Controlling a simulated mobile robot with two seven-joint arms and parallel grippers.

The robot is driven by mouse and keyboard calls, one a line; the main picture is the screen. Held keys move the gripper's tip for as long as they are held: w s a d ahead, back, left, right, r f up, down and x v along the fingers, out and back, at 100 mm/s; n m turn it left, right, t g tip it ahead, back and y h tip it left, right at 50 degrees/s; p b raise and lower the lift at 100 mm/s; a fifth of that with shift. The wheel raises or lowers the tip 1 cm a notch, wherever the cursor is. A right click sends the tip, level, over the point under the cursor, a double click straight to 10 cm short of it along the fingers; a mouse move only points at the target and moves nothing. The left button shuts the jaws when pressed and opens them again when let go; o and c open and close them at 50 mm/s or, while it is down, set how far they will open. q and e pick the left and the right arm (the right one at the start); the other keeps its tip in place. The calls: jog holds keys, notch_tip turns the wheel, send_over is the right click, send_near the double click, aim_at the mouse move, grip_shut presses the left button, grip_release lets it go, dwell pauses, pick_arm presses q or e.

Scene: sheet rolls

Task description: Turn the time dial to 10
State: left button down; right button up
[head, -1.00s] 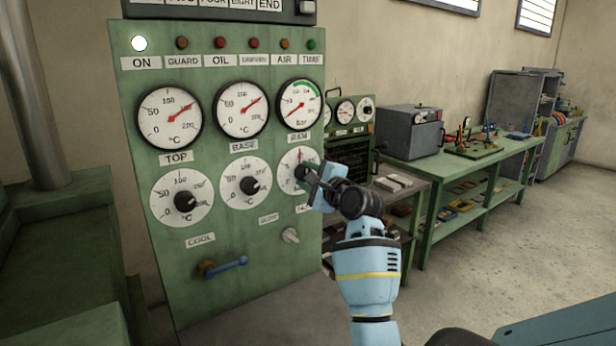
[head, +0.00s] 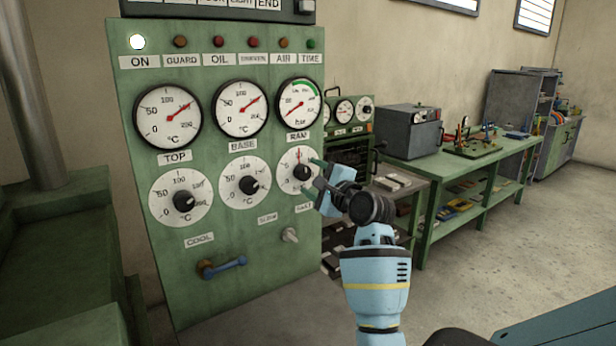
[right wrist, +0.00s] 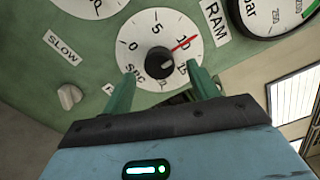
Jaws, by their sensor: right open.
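The time dial (head: 289,184) is the right-hand white dial in the lower row of the green panel, under the RAM gauge. It also shows in the right wrist view (right wrist: 138,58), marked 0, 5, 10 and on. Its red line points at the 10. The black knob (head: 302,172) sits at its centre and shows clearly in the right wrist view (right wrist: 159,60). My right gripper (head: 314,176) is open and empty, just right of the knob and apart from it. Its two green fingers (right wrist: 158,73) flank the dial's lower part in the wrist view. My left gripper is out of view.
Two temperature dials (head: 180,187) (head: 230,173) stand left of the time dial. A blue-handled lever (head: 228,264) and a small pale knob (head: 289,235) stick out below. A green workbench (head: 440,168) stands to the right. Floor (head: 500,240) is clear there.

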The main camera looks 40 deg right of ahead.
jog(key=shift+s+a, duration=0.15)
jog(key=shift+s, duration=1.1)
jog(key=shift+s+a, duration=0.15)
jog(key=shift+s, duration=1.1)
